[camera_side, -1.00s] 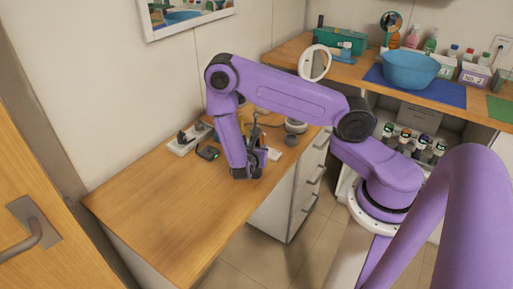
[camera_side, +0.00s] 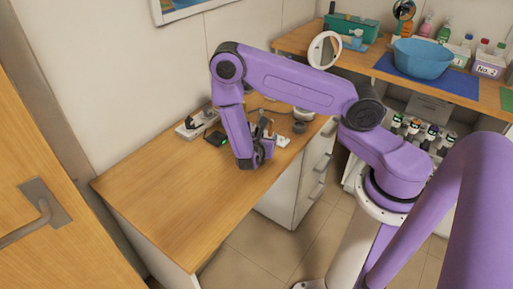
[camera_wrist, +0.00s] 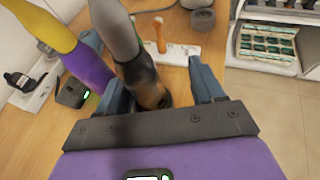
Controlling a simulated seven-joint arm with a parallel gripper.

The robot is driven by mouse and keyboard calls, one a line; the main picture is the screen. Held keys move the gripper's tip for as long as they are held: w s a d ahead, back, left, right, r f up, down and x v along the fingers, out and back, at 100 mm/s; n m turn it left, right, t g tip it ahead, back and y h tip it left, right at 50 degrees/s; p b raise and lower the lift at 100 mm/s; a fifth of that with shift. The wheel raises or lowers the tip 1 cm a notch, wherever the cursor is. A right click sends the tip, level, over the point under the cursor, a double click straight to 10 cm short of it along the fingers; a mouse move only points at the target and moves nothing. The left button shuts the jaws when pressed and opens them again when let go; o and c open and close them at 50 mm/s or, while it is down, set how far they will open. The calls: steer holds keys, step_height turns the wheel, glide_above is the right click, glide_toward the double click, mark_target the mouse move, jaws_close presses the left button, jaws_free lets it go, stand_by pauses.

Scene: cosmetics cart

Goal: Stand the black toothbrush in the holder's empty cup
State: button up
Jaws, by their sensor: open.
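My gripper (camera_wrist: 160,92) is open over the wooden counter, with its two blue fingers apart. A tilted grey and black handle (camera_wrist: 125,45), possibly the black toothbrush, fills the view between the fingers; I cannot tell whether the fingers touch it. Its dark lower end hides what is under it. A yellow and purple handle (camera_wrist: 62,48) slants in at the left of the wrist view. An orange piece (camera_wrist: 159,36) stands on a white plate (camera_wrist: 178,52) beyond the fingers. The white plate also shows in the side view (camera_side: 283,141). I cannot make out the holder's empty cup clearly.
A small dark box with a green light (camera_wrist: 74,92) lies left of my gripper. A white strip with a black item (camera_wrist: 35,88) is farther left. A round grey object (camera_wrist: 203,18) stands at the back. The counter's near part (camera_side: 185,200) is clear.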

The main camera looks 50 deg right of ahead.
steer(key=v, duration=1.5)
steer(key=shift+a+r, duration=0.15)
steer(key=shift+a, duration=0.2)
